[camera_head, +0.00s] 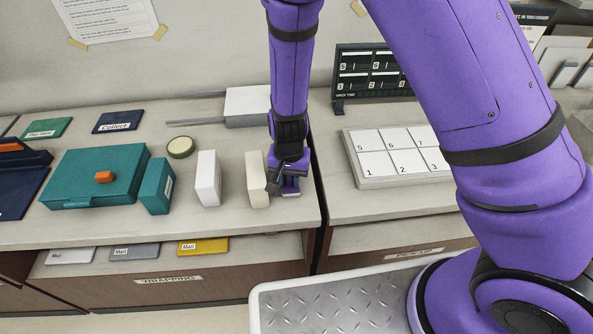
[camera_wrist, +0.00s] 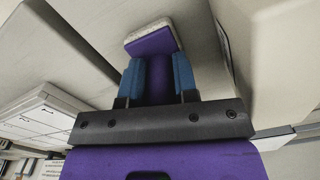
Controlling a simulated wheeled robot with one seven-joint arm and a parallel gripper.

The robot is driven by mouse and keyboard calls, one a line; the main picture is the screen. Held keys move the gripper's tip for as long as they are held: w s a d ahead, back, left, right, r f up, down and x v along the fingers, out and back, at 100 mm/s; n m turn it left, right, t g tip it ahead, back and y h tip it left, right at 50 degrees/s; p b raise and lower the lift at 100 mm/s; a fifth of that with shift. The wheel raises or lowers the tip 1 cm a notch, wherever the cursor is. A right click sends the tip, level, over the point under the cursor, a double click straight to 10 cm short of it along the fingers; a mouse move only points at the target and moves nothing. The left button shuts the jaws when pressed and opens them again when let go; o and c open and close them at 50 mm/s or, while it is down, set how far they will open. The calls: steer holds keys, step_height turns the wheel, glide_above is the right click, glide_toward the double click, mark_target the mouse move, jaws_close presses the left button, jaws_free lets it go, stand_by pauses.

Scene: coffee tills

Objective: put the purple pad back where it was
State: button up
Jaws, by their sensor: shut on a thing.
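The purple pad (camera_wrist: 153,42) is at the fingertips of my gripper (camera_wrist: 157,78) in the wrist view. It has a flat purple face with a pale speckled layer behind it, and a purple stem runs down between the two blue fingers, which are shut on it. In the head view my gripper (camera_head: 291,186) points down at the right end of the left counter, just right of a cream upright block (camera_head: 257,180). The pad is mostly hidden there by the gripper, and I cannot tell whether it touches the counter.
A white upright block (camera_head: 208,179), a teal block (camera_head: 157,187), a round tin (camera_head: 180,147) and a teal case (camera_head: 97,176) stand to the left. A grey box (camera_head: 247,106) is behind. A numbered white tray (camera_head: 364,181) lies on the right counter, past a gap.

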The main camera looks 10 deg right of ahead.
steer(key=o, duration=0.8)
steer(key=shift+f, duration=0.1)
steer(key=shift+o, duration=0.2)
step_height(320, 180, up, 12)
steer(key=shift+r, duration=0.15)
steer(key=shift+r, duration=0.1)
